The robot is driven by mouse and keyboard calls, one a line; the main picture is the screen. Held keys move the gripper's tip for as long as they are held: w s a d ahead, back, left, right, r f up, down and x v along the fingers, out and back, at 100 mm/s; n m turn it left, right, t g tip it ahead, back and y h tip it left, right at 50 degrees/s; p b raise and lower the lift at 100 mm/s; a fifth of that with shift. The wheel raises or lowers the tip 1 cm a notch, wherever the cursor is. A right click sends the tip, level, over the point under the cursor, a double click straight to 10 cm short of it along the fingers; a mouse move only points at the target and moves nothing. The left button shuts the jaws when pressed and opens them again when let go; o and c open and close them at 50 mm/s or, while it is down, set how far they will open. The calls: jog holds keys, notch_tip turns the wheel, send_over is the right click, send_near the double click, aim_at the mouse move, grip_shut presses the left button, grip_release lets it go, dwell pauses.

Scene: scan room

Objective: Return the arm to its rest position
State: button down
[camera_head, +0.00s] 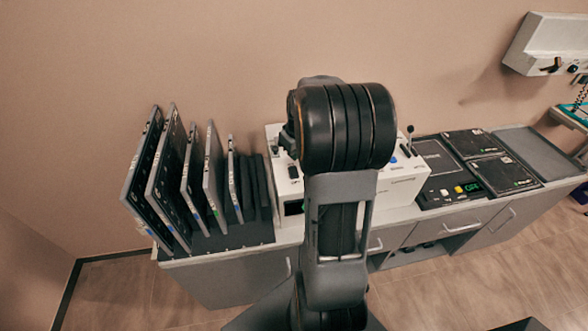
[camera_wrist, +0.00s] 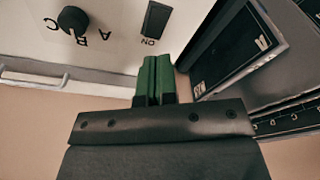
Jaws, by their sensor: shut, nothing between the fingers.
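My arm (camera_head: 338,235) rises through the middle of the head view, with its round black joint in front of the white console. My gripper (camera_wrist: 155,80) shows in the wrist view with its two green fingers together and nothing between them. The head view does not show the gripper; it is hidden behind the arm. In the wrist view the fingers appear between a white panel (camera_wrist: 110,25) with a black knob and a dark framed plate (camera_wrist: 238,50). I cannot tell how far they are from either.
A rack (camera_head: 225,238) with several upright dark panels (camera_head: 160,185) stands left on the grey counter. The white console (camera_head: 400,185) is behind my arm. Flat black plates (camera_head: 470,143) and a grey tray (camera_head: 535,150) lie right. A grey wall unit (camera_head: 550,45) hangs upper right.

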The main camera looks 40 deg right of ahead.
dwell(0.6)
jog(key=shift+s+f+m, duration=0.1)
jog(key=shift+m, duration=0.4)
jog(key=shift+s+a+f+m+g, duration=0.15)
jog(key=shift+s+a+f+m, duration=0.1)
jog(key=shift+s+m, duration=0.15)
jog(key=shift+s+a+f+m+g, duration=0.2)
jog(key=shift+s+f+m, duration=0.1)
jog(key=shift+s, duration=0.1)
jog(key=s+a+r+t, duration=0.1)
jog(key=s+a+r, duration=0.2)
jog(key=a, duration=0.3)
jog(key=s+a+r+n+t, duration=0.1)
jog(key=s+a+r, duration=0.2)
jog(key=a, duration=0.3)
jog(key=s+a+r+t, duration=0.1)
jog(key=s+a+r, duration=0.3)
jog(key=a, duration=0.3)
jog(key=shift+s, duration=0.2)
jog(key=shift+a+t, duration=0.1)
jog(key=shift+t, duration=0.15)
